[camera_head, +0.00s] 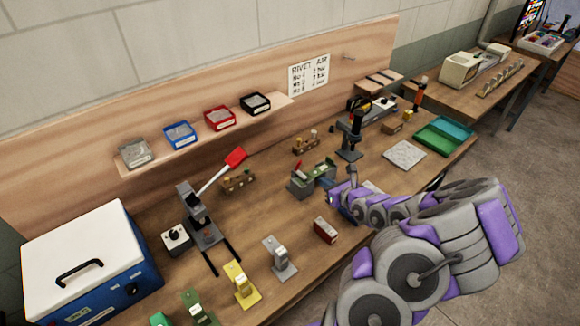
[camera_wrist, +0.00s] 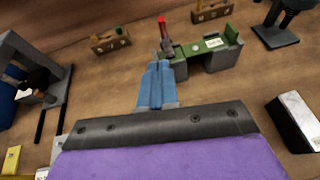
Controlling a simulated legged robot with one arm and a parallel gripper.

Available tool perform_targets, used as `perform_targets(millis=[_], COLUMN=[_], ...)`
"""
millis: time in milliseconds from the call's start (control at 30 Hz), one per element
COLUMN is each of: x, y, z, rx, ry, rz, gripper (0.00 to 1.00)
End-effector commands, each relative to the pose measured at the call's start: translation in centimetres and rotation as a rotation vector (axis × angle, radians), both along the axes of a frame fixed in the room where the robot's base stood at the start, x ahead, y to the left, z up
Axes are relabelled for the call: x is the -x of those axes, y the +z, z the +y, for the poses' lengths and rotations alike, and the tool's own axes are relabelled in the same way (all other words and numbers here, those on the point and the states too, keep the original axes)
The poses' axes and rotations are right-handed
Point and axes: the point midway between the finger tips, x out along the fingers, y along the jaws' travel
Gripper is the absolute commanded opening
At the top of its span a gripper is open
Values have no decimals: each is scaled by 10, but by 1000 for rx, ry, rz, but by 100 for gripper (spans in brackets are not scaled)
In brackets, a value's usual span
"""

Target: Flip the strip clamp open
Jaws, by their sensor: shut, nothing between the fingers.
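The strip clamp appears to be the grey and green fixture (camera_head: 313,180) with a red-tipped lever, at mid-bench. It also shows in the wrist view (camera_wrist: 222,58), with the lever (camera_wrist: 165,36) rising at its left end, red tip up. A pale labelled plate lies on its green top. My gripper (camera_head: 329,188) is beside the fixture on its near side. In the wrist view its blue fingers (camera_wrist: 158,68) are together and empty, with tips close to the lever's base. I cannot tell whether they touch it.
A black upright tool (camera_head: 352,135) stands behind right.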

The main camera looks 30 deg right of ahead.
Motion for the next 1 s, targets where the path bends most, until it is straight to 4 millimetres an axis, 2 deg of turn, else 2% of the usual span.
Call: perform_targets(millis=[167,567,767,1000], x=[12,9,-9,-50], y=[-11,-15,-21,-39], z=[-13,-16,-13,-14], rx=[-45,-48,-41,-39], ry=[-60,-61,-58,-55], rz=[23,24,24,26], gripper=[0,0,0,0])
